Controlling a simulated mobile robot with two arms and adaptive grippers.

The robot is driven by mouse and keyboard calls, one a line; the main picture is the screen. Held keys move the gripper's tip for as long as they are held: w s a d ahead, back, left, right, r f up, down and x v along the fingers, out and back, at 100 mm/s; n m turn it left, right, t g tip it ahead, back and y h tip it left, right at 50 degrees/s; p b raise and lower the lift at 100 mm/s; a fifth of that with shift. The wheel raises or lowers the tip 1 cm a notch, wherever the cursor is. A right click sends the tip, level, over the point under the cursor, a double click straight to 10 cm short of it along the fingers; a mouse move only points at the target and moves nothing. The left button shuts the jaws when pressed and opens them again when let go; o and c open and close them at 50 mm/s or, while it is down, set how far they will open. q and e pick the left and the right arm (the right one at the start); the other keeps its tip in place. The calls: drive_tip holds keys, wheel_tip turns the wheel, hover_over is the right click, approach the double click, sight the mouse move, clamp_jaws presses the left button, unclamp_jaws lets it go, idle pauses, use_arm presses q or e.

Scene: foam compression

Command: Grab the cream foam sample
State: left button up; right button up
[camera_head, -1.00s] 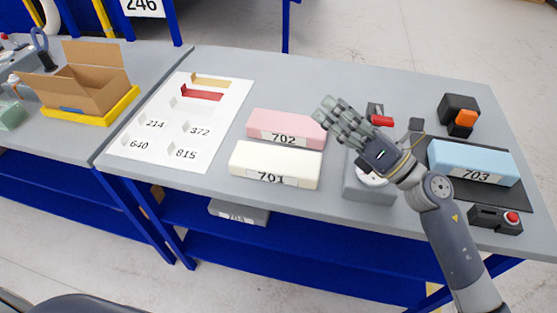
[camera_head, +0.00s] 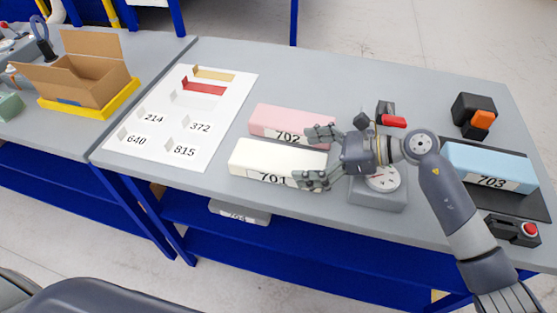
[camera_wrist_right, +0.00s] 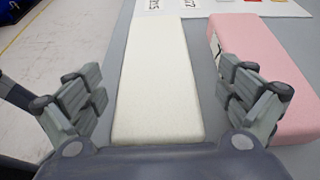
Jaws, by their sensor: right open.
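The cream foam sample (camera_head: 262,158), labelled 701, lies flat on the grey table in front of the pink block. It also shows in the right wrist view (camera_wrist_right: 161,82), running lengthwise between the fingers. My right gripper (camera_head: 322,157) is open, its fingers pointing left at the right end of the cream foam. In the right wrist view my right gripper (camera_wrist_right: 165,105) has one finger on each side of the foam, with gaps on both sides. Its fingers hide part of the foam's right end in the head view. My left gripper is not in view.
The pink block (camera_head: 278,121), labelled 702, lies just behind the cream foam, close to one finger. A gauge device (camera_head: 380,190) stands below my right wrist. A blue block (camera_head: 488,163) lies on a dark mat at right. A white numbered sheet (camera_head: 165,140) lies at left.

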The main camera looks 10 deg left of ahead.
sight(286, 165)
drive_tip(key=p+x, duration=0.1)
drive_tip(key=x, duration=0.1)
drive_tip(key=p+x, duration=0.1)
drive_tip(key=x, duration=0.1)
drive_tip(key=shift+s+a+r, duration=0.15)
drive_tip(key=shift+s+a, duration=0.1)
drive_tip(key=shift+a, duration=0.25)
drive_tip(key=shift+f, duration=0.2)
drive_tip(key=shift+c, duration=1)
drive_tip(key=c, duration=0.7)
